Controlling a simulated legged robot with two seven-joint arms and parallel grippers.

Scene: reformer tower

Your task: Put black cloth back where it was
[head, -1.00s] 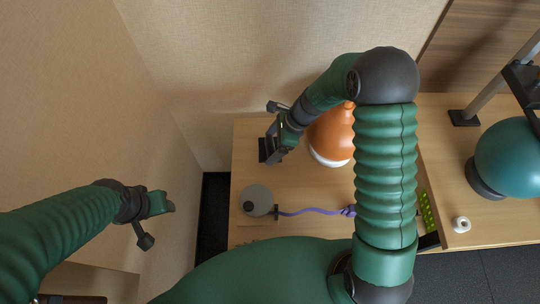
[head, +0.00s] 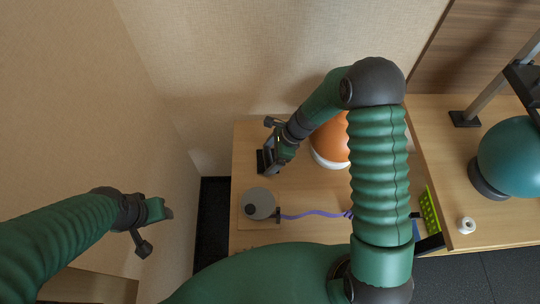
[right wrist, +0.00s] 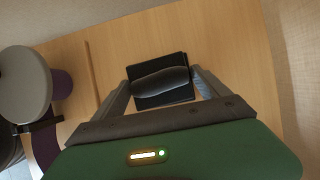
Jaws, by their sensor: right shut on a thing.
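The black cloth (right wrist: 160,97) is a dark, roughly square piece on or just above the wooden table, with a raised fold across it. My right gripper (right wrist: 160,84) has its fingers on either side of that fold and is shut on it. In the head view the black cloth (head: 261,163) shows at the table's left side, partly hidden by my right gripper (head: 270,164). I cannot tell whether the cloth touches the table. My left gripper (head: 153,228) is well to the left, away from the table; its fingers are unclear.
An orange ball (head: 329,138) on a white base stands right of my right gripper. A grey round object (head: 258,202) with a purple strap (head: 315,213) lies nearer. A teal ball (head: 510,155) and a white roll (head: 467,225) are on the right. Walls stand behind and left.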

